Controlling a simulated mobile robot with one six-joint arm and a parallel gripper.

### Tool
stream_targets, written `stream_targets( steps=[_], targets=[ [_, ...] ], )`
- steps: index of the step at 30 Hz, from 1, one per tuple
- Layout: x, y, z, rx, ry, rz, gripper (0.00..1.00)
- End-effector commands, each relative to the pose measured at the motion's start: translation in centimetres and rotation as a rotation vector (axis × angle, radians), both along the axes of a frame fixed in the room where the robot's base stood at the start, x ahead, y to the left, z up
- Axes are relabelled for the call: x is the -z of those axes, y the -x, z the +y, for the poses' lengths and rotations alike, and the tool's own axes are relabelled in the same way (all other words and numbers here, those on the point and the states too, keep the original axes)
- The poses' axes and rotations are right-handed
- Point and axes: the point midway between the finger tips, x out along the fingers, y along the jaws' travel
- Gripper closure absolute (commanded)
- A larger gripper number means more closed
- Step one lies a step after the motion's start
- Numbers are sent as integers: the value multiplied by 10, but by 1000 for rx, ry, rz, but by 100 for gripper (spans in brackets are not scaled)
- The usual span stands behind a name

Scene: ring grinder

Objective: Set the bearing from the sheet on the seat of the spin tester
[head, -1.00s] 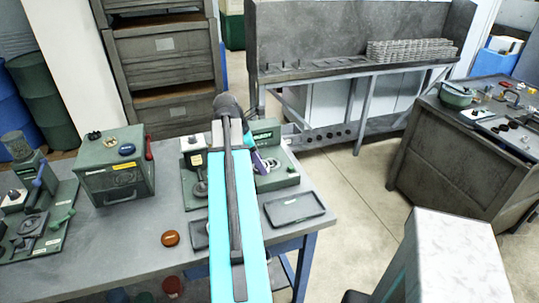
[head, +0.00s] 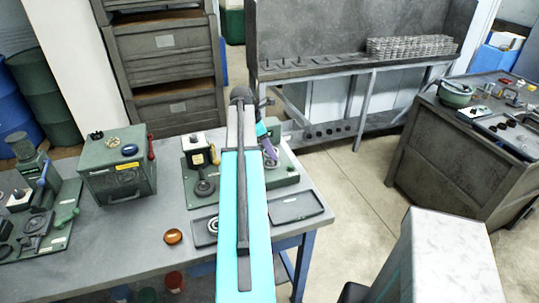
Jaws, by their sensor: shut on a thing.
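My gripper (head: 270,153), with purple fingers, is above a green bench device (head: 285,172) at the right end of the grey table. It is shut on a small pale ring, the bearing (head: 272,164), at its fingertips. The arm hides part of this device. I cannot tell whether the bearing touches it or which device is the spin tester. To the left stands a green unit (head: 197,172) with a white box and a dark round disc. A silver ring (head: 212,226) lies on the left dark sheet (head: 201,237). The right dark sheet (head: 297,207) is empty.
A green cabinet box (head: 118,170) with knobs and another green machine (head: 35,225) stand on the left. An orange-brown round piece (head: 173,236) lies near the table's front edge. A rack bench (head: 340,70) and a dark workbench (head: 470,140) stand beyond clear floor.

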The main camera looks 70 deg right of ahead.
Motion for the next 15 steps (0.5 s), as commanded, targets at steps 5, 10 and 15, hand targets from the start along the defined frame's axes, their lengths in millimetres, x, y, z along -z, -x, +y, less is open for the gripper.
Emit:
stream_targets(
  steps=[5, 10, 15],
  targets=[
    [0, 0, 0, 0, 1, 0, 86],
    [4, 0, 1, 0, 1, 1, 86],
    [16, 0, 1, 0, -1, 1, 86]
  ],
)
